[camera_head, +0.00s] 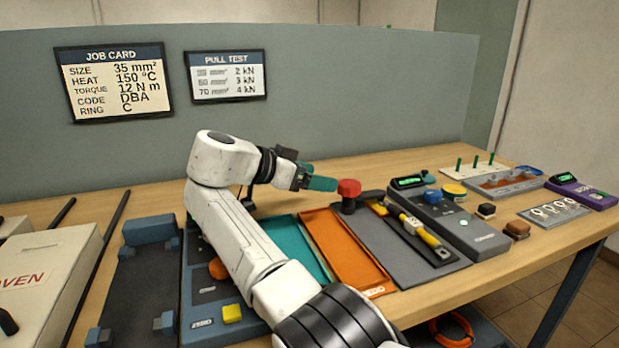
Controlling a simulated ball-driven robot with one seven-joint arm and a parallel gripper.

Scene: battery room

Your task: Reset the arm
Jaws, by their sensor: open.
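My white arm reaches up from the bottom middle of the picture, bends at a high elbow and points right over the workbench (420,170). My gripper (320,183) has teal fingers and is open. It is seen from the side, so the gap between the fingers is hard to make out. The red knob (349,188) on a dark post stands just right of the fingertips in the picture; I cannot tell whether they touch. I see nothing held in the gripper.
A teal tray (298,245), an orange tray (345,255) and a grey mat (385,255) lie below the arm. A yellow-handled tool (425,235) and a grey instrument (460,225) are to the right. A grey partition (330,110) stands behind.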

